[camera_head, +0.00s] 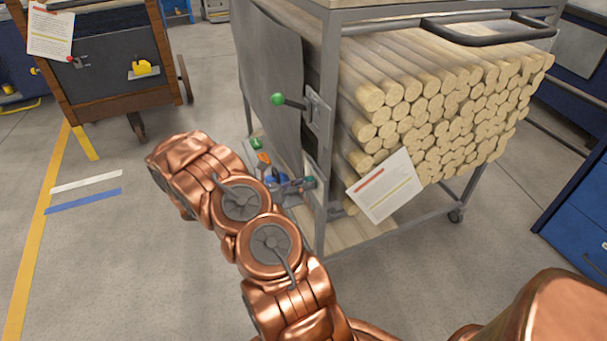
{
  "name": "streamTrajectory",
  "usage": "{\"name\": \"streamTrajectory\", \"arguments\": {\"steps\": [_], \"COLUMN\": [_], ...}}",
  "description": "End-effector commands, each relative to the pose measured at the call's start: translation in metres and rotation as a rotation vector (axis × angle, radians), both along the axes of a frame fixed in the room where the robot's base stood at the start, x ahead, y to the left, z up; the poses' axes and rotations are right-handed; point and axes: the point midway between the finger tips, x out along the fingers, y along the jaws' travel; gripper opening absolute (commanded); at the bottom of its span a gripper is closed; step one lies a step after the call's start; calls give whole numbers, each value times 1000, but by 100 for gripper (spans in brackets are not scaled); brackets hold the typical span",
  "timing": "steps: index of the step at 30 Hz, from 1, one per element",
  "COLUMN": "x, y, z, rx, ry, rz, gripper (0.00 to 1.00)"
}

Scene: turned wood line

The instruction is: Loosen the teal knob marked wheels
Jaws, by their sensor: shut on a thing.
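The fingers are small in this view and partly hidden, so the exact grip is hard to see. No marking on the knob can be read.
A lever with a green ball (278,99) sticks out above the gripper. A white card (384,186) hangs by the stacked wooden rods (430,110). A brown cart (115,70) stands at upper left.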

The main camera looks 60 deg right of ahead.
Motion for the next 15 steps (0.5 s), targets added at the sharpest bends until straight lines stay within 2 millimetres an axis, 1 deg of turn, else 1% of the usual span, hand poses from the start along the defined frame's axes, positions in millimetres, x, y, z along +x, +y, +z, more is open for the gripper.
{"name": "streamTrajectory", "arguments": {"steps": [1,2,15], "x": [0,0,1], "y": [0,0,-1], "z": [6,7,3], "rx": [21,34,261], "ry": [32,51,394], "rz": [0,0,2], "gripper": [8,8,8]}}
